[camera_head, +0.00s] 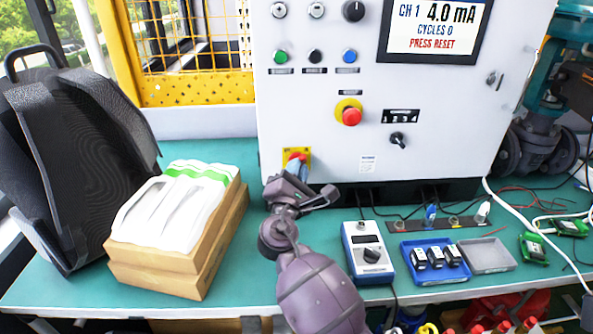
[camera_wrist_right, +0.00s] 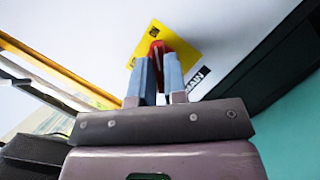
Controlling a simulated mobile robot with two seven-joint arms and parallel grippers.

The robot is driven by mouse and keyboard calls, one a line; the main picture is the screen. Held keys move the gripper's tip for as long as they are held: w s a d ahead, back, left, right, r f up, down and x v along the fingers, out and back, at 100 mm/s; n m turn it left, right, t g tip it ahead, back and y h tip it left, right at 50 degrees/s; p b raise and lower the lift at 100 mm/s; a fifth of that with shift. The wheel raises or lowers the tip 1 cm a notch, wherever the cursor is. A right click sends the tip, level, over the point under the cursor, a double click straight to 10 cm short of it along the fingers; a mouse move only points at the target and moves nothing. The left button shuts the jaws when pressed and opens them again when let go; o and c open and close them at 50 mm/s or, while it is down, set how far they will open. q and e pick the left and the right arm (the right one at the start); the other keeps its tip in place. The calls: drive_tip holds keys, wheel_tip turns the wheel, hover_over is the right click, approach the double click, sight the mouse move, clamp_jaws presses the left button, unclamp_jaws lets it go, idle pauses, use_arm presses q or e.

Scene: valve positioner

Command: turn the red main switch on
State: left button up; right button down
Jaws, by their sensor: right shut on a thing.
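The red main switch (camera_head: 297,156) sits on a yellow plate (camera_head: 288,165) at the lower left of the white cabinet's front. My right gripper (camera_head: 299,168) reaches up to it from below and is shut on the switch's red handle, hiding part of it. In the right wrist view the two blue-grey fingers (camera_wrist_right: 157,72) stand on either side of the red handle (camera_wrist_right: 157,50), with the yellow plate behind, tilted in the picture. The handle's exact angle is hard to tell. My left gripper is not in view.
The white cabinet (camera_head: 330,105) carries a display reading 4.0 mA and "PRESS RESET", a red emergency button (camera_head: 351,116) and a black knob (camera_head: 397,139). Boxes with a white bag (camera_head: 175,213) stand left of my arm. A handheld meter (camera_head: 368,250) and blue tray (camera_head: 435,278) lie to the right.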

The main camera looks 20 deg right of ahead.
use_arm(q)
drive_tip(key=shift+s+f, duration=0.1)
use_arm(e)
drive_tip(key=c, duration=1.2)
unclamp_jaws()
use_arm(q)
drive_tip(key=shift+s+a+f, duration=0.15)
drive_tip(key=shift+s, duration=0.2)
use_arm(e)
drive_tip(key=shift+o, duration=0.2)
drive_tip(key=v, duration=1)
drive_tip(key=shift+s+a+f, duration=0.15)
drive_tip(key=shift+s, duration=0.2)
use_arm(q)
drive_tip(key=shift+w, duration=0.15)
